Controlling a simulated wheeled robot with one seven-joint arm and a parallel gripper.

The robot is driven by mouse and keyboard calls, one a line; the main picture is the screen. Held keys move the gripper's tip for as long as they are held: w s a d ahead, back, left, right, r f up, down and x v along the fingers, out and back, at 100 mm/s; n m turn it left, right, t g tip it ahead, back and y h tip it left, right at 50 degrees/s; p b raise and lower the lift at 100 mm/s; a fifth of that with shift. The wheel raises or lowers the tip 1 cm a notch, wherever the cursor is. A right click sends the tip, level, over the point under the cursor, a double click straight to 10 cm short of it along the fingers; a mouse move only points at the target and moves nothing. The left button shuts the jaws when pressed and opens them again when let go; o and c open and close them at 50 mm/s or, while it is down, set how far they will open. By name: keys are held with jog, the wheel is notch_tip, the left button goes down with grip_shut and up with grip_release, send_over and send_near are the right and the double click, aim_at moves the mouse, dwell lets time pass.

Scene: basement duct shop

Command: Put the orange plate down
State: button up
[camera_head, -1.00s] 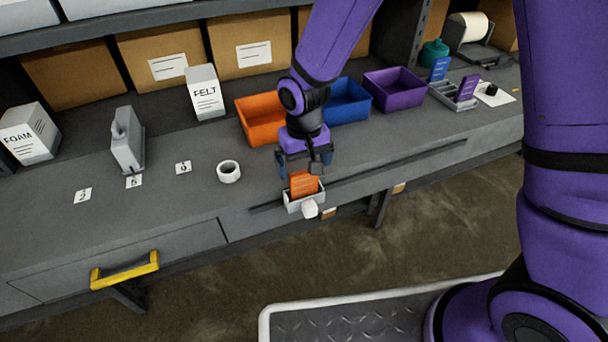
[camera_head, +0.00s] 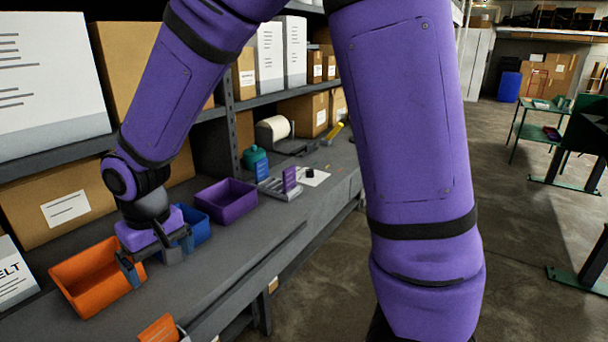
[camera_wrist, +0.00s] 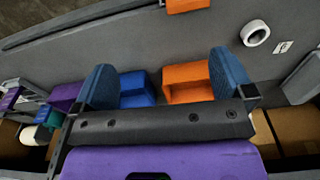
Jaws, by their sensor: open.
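The orange plate (camera_head: 158,330) stands at the front edge of the bench, cut off by the bottom of the head view. Its lower part and the small light grey holder around it are mostly out of frame. An orange piece, seemingly the same plate (camera_wrist: 188,5), shows at the top edge of the wrist view. My gripper (camera_head: 160,254) is open and empty, behind the plate and apart from it, near the orange and blue bins. In the wrist view its two blue-padded fingers (camera_wrist: 163,75) stand wide apart with nothing held between them.
An orange bin (camera_head: 85,287), a blue bin (camera_head: 200,228) and a purple bin (camera_head: 227,203) stand in a row on the bench. A small rack with blue and purple plates (camera_head: 282,186) is farther along. A white tape roll (camera_wrist: 255,33) lies on clear bench.

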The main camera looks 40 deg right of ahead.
jog(key=s+d+r+m+t, duration=0.2)
jog(key=s+d+r, duration=0.5)
jog(key=d+r, duration=0.6)
jog(key=s+d+r+t, duration=0.1)
jog(key=s+d+r, duration=0.1)
jog(key=s, duration=0.3)
jog(key=s+d+r+t, duration=0.1)
jog(key=s+d+r, duration=0.1)
jog(key=s+d, duration=0.2)
jog(key=shift+s+d+r+m, duration=0.25)
jog(key=shift+s+d+m, duration=0.15)
jog(key=shift+s, duration=0.75)
